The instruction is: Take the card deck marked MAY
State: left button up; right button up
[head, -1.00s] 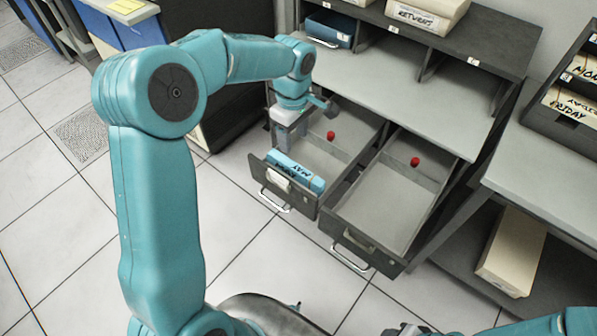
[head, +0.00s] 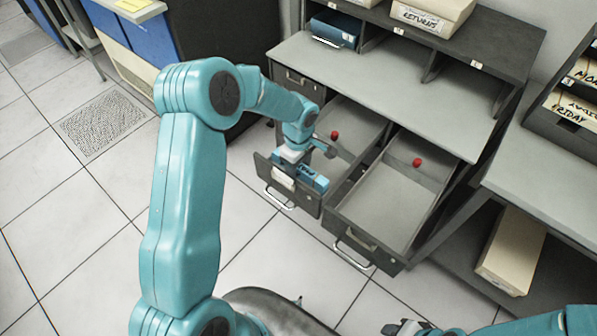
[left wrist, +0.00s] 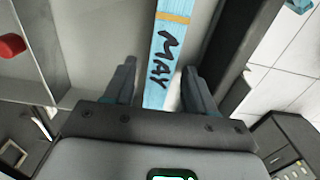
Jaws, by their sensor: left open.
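The light-blue card deck marked MAY (head: 317,183) lies at the front of the open left drawer (head: 350,122), partly hidden by my left gripper (head: 289,172). In the left wrist view the deck (left wrist: 165,50) shows its MAY lettering and a yellowish band. My left gripper (left wrist: 160,85) is open there, with one finger on each side of the deck and visible gaps between. My right gripper (head: 405,328) shows only in part at the bottom edge of the head view; its jaws are unclear.
The open right drawer (head: 385,205) looks empty but for a red knob-like piece (head: 417,162); a similar one (head: 334,135) is in the left drawer. Above is a grey counter (head: 390,90) with cubbies. A tray of marked decks (head: 575,105) stands at right. Floor in front is clear.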

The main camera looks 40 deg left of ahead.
pick_arm(q)
jog(key=shift+c, duration=0.3)
jog(key=shift+w, duration=0.15)
grip_shut()
jog(key=shift+r, duration=0.1)
